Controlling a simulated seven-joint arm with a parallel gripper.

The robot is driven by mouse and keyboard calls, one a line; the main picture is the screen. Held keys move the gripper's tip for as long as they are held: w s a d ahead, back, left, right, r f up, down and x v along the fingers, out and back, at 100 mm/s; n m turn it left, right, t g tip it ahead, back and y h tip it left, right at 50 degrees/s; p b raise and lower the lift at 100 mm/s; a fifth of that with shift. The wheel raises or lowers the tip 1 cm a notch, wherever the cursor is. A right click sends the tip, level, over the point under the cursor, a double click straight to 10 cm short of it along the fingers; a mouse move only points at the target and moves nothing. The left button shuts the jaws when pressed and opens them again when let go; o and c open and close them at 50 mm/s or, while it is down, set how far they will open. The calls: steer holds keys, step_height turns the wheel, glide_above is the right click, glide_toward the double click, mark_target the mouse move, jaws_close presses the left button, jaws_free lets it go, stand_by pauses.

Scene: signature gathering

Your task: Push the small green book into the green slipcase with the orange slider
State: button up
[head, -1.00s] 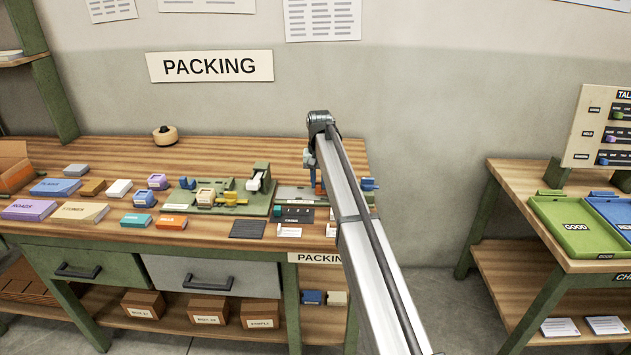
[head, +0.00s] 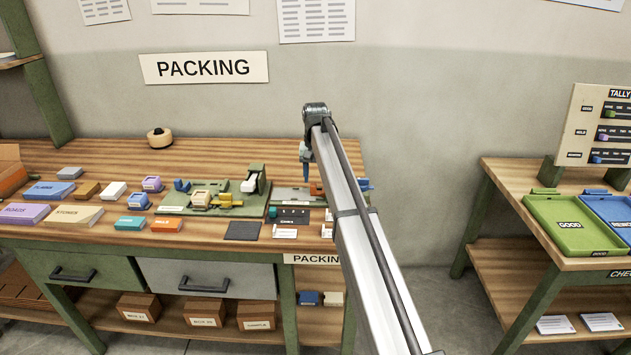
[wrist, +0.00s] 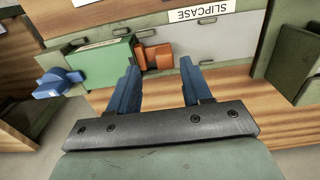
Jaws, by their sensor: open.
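My gripper (wrist: 160,64) is open, with its two blue fingers apart and nothing held between them. In the wrist view the orange slider (wrist: 158,55) lies just beyond the fingertips, near the left one. A green block (wrist: 100,63) sits left of the slider with a blue clamp-like part (wrist: 58,82) at its far end. I cannot tell whether the block is the slipcase, the small book, or both. In the head view my gripper (head: 306,176) is over the right end of the packing bench, and the slider (head: 316,189) shows beside my arm, which hides much of that fixture.
A green fixture (head: 225,207) with yellow and blue parts stands left of my gripper. Several books and small boxes fill the bench's left side. A dark mat (head: 242,231) lies at the front.

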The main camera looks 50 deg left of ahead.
mark_target(315, 185)
step_height(315, 185, up, 11)
steer(key=shift+r, duration=0.2)
stand_by(0.6)
